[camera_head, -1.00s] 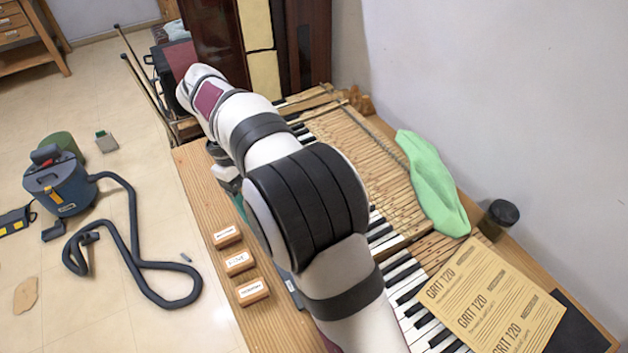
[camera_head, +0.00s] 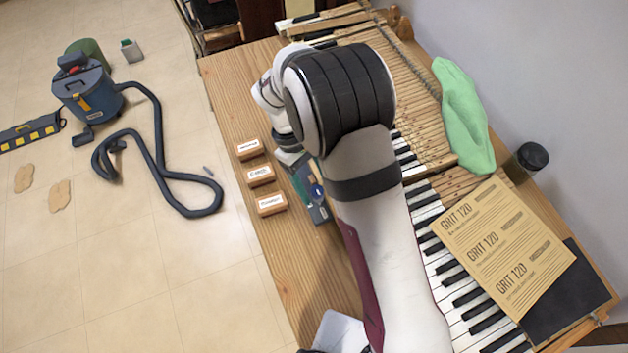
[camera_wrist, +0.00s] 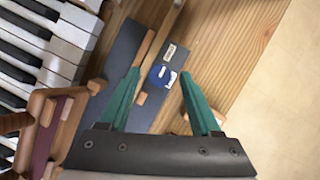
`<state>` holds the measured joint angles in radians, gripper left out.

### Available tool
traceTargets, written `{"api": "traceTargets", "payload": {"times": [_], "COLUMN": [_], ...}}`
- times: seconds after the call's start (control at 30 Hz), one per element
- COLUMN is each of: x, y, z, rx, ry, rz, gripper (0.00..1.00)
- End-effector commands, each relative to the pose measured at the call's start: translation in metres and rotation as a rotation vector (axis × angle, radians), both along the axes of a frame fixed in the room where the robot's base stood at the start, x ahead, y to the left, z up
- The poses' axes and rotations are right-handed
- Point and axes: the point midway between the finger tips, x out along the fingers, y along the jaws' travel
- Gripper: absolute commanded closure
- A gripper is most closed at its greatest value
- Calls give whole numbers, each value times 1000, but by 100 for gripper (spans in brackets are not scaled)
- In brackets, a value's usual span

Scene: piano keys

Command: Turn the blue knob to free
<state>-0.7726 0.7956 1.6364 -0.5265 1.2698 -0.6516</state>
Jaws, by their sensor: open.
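The blue knob (camera_wrist: 157,75) sits on a dark grey-blue panel (camera_wrist: 124,44) on the wooden bench. It bears a white mark, and small white labels lie beside it, too small to read. My gripper (camera_wrist: 159,76) is open, its two green fingers on either side of the knob in the picture. I cannot tell whether they are level with it or still above it. In the head view, the knob (camera_head: 317,191) shows on the panel (camera_head: 307,182) left of my arm. My arm hides most of the gripper there.
Several piano keys (camera_head: 470,300) lie right of my arm. Three labelled wooden blocks (camera_head: 260,176) stand left of the panel. Sandpaper sheets (camera_head: 500,245), a green cloth (camera_head: 462,115) and a black jar (camera_head: 532,157) are on the right. A strip of bare bench lies at the left.

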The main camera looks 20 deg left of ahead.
Motion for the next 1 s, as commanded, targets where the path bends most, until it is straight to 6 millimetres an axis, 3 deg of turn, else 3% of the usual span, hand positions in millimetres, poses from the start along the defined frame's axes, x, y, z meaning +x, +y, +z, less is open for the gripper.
{"api": "traceTargets", "payload": {"times": [0.07,0.43,0.77,1.0], "x": [0,0,0,2], "y": [0,0,0,-1], "z": [0,0,1,1], "rx": [0,0,0,0], "ry": [0,0,0,1], "rz": [0,0,-17,-134], "gripper": [36,100,100,100]}}
